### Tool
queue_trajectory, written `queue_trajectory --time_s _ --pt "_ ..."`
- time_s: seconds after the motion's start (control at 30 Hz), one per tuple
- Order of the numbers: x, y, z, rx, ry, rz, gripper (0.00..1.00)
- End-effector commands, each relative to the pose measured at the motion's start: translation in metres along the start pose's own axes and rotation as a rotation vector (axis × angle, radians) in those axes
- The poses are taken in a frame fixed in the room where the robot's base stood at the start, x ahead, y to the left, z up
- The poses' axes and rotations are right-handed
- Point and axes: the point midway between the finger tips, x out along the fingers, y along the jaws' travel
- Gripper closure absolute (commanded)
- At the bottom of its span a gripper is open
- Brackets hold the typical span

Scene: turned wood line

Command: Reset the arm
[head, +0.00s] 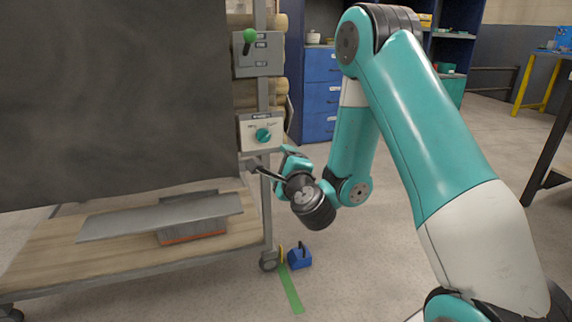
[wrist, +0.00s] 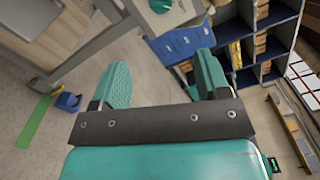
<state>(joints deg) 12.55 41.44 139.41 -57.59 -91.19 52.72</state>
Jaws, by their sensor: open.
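My gripper (head: 268,168) is at the end of my teal and white arm, close to the cart's post and just below a white box with a teal knob (head: 263,135). In the wrist view my gripper (wrist: 160,80) shows two teal fingers spread wide apart with nothing between them. In the head view I cannot tell whether a fingertip touches the post. The arm is bent, with its wrist hanging low in the middle of the picture.
A grey box with a green-tipped lever (head: 250,38) sits higher on the post. Blue drawers (head: 321,97) stand behind.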

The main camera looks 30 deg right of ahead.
Motion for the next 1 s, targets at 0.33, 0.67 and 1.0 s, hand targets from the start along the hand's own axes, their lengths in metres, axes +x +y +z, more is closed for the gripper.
queue_trajectory --time_s 0.33,0.67,1.0 --pt "0.000 -0.001 0.002 -0.005 -0.008 0.003 0.31" --pt "-0.049 -0.009 0.136 -0.422 -0.547 0.237 0.31" --pt "-0.210 -0.007 0.201 -1.185 -1.314 0.488 0.31"
